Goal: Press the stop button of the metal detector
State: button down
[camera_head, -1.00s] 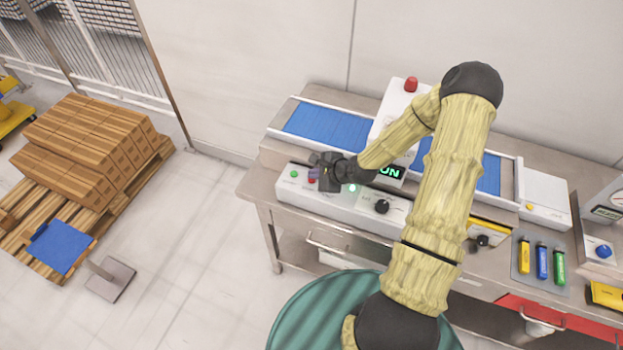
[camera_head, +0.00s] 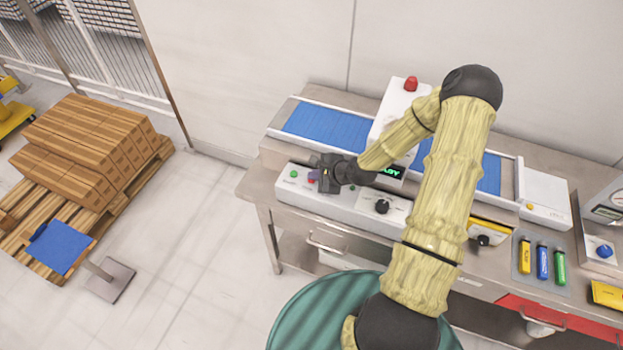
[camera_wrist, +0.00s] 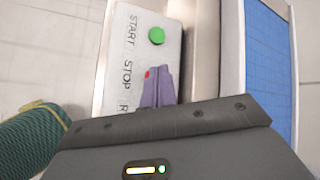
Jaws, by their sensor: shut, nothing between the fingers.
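The metal detector (camera_head: 392,100) is a white housing over a blue conveyor belt, with a white control panel (camera_head: 330,203) along its front. My gripper (camera_head: 314,176) is shut and empty at the panel's left end. In the wrist view its purple fingers (camera_wrist: 158,88) lie over the red stop button (camera_wrist: 148,74), beside the printed word STOP. Only a small red edge of the button shows, so I cannot tell whether the fingers touch it. The green start button (camera_wrist: 157,35) is uncovered. The display (camera_head: 391,172) shows green letters, partly hidden by my arm, ending like "BY".
A black knob (camera_head: 382,206) sits on the panel right of my gripper. A red button (camera_head: 411,84) tops the housing. Yellow, blue and green markers (camera_head: 542,262) lie on the table at right. Boxes (camera_head: 90,150) stand on a pallet at left.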

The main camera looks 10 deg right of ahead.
jog(key=shift+r, duration=0.1)
jog(key=shift+r+p, duration=0.7)
jog(key=shift+p, duration=0.1)
notch_tip(320, 180, up, 5)
jog(key=p, duration=0.4)
dwell(0.9)
